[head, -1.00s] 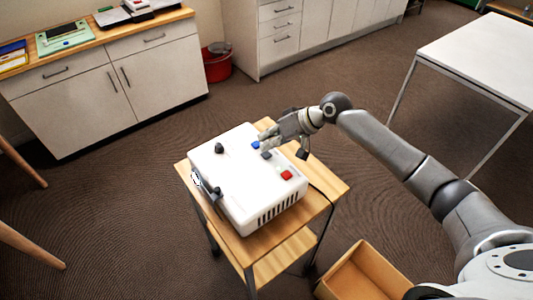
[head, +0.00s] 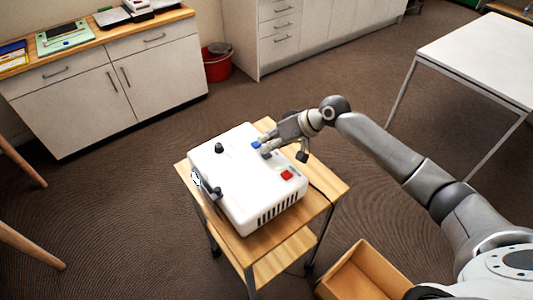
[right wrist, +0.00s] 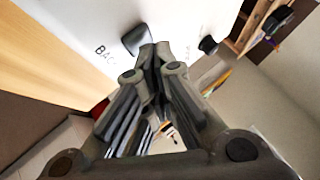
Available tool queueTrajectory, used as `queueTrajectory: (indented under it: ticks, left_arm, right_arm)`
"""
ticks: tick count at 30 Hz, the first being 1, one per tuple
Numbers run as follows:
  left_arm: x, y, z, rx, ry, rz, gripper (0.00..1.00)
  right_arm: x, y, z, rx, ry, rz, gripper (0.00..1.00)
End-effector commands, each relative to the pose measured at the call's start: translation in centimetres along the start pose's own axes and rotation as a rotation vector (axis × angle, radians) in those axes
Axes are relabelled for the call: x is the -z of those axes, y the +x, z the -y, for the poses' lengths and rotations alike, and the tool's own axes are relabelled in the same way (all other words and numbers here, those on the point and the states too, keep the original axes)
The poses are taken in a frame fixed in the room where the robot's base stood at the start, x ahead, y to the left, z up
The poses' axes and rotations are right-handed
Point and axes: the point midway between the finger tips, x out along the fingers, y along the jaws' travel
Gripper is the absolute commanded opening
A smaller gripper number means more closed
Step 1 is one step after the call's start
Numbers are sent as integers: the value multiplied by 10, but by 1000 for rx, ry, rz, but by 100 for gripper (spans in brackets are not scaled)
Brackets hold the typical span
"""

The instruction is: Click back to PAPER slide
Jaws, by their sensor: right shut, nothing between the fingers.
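A white slide projector (head: 245,195) sits on the cart, with a blue button (head: 255,145), a dark grey button (head: 266,154) and a red button (head: 287,175) on top. In the right wrist view the dark button (right wrist: 135,40) has black lettering beside it, of which "BAC" is readable. My right gripper (head: 264,148) is shut and empty, its fingertips low over the projector top by the blue and dark buttons. In the right wrist view its tips (right wrist: 155,50) are close beside the dark button; contact cannot be told. No projected PAPER slide is visible. My left gripper is out of view.
A black knob (head: 219,147) stands on the projector's far left corner. The wooden cart (head: 325,187) has a lower shelf. An open cardboard box (head: 352,290) is on the floor in front. A white table (head: 480,60) is at right, cabinets (head: 100,100) at the back left.

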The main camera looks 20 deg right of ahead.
Motion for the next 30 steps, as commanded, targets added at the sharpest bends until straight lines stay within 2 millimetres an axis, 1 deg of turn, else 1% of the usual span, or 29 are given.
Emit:
queueTrajectory:
  ticks: [25, 30]
  left_arm:
    - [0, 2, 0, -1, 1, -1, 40]
    - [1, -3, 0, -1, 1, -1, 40]
  right_arm:
    - [-4, 5, -4, 0, 0, 1, 0]
    - [-2, 2, -1, 0, 0, 1, 0]
